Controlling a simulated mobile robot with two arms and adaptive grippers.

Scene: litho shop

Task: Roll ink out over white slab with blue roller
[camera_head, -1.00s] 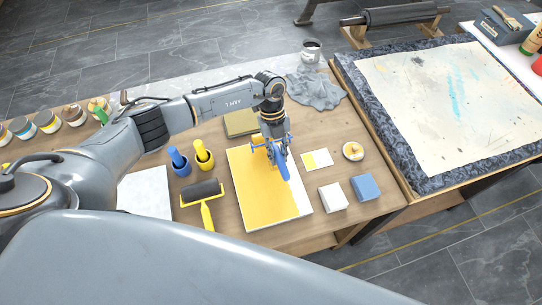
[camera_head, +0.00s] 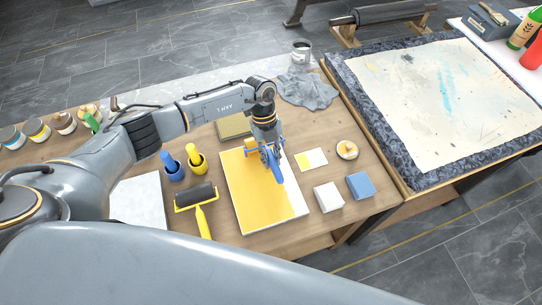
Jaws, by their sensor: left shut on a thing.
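The white slab (camera_head: 291,208) lies on the wooden table. A broad layer of yellow ink (camera_head: 248,195) covers most of it, with white showing along its right side and front edge. My left gripper (camera_head: 266,149) points down over the slab's far half. It is shut on the blue roller (camera_head: 272,163), whose blue handle slants toward the front right. The roller's drum is mostly hidden by the gripper, so its contact with the slab cannot be told. My right gripper is not in view.
A yellow-handled roller (camera_head: 196,197) lies left of the slab. A white block (camera_head: 328,197), a blue block (camera_head: 360,186), a yellow-and-white card (camera_head: 311,159) and a small round dish (camera_head: 347,150) lie to the right.

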